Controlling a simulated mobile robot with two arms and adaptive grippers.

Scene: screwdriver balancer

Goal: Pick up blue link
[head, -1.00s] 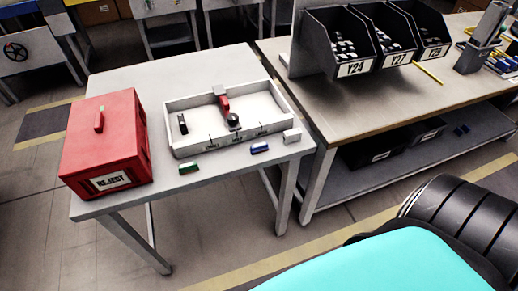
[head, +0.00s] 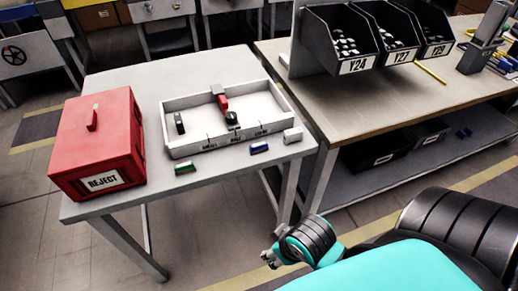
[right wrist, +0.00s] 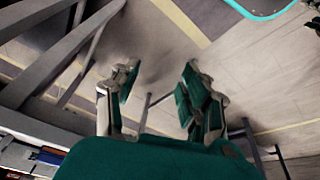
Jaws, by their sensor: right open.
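The blue link (head: 259,148) is a small blue piece on the light table (head: 185,200), near its front right edge, in front of the white tray (head: 178,152). A similar green link (head: 185,167) lies to its left and a white one (head: 292,135) to its right. My right gripper (head: 268,259) shows small at the bottom of the head view, in front of and below the table edge, well apart from the blue link. My left gripper is not in view.
A red REJECT box (head: 98,150) stands on the table's left side. The white tray holds a red and black part (head: 223,103) and a dark piece (head: 180,122). A workbench (head: 400,105) with black bins (head: 340,42) stands to the right, with a lower shelf.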

